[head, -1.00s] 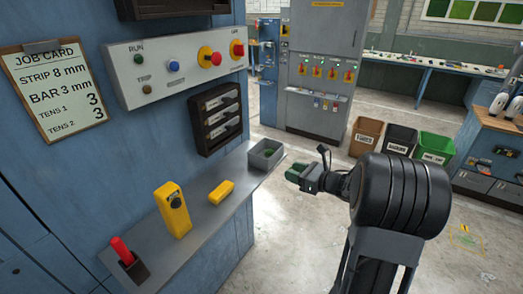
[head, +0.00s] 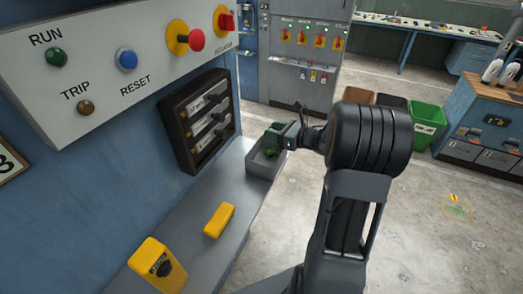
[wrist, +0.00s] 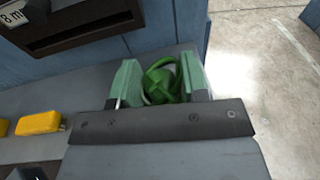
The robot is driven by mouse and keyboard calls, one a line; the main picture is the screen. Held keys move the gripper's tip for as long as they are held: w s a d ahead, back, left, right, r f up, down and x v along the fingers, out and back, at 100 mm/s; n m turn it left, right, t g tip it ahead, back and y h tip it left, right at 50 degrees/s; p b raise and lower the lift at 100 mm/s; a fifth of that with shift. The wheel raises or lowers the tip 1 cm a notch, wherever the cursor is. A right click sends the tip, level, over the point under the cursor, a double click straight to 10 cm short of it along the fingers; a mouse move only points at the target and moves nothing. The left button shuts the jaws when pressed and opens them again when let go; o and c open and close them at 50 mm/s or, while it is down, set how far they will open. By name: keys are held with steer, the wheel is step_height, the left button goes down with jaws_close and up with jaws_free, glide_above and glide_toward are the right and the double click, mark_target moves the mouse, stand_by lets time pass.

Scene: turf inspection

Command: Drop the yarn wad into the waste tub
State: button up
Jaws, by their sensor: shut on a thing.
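The yarn wad (wrist: 162,80) is a green tangle of strands, held between the two pale green finger pads of my gripper (wrist: 160,85) in the wrist view. In the head view my gripper (head: 275,138) reaches in from the right to the grey waste tub (head: 262,170), an open box at the far end of the shelf. The green wad (head: 271,153) shows against the tub's opening. I cannot tell whether it is above the rim or inside. The tub is mostly hidden behind my gripper in the wrist view.
The metal shelf (head: 185,222) carries a yellow block (head: 219,220) and a yellow handheld device (head: 157,266). A dark rack (head: 200,120) and a button panel (head: 105,55) are on the blue cabinet beside it.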

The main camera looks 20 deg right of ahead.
steer(key=shift+w+f, duration=0.1)
steer(key=shift+f, duration=0.35)
steer(key=f, duration=0.2)
steer(key=shift+a+f, duration=0.2)
steer(key=shift+f, duration=1.1)
steer(key=o, duration=1)
steer(key=shift+c, duration=0.2)
steer(key=shift+d, duration=0.1)
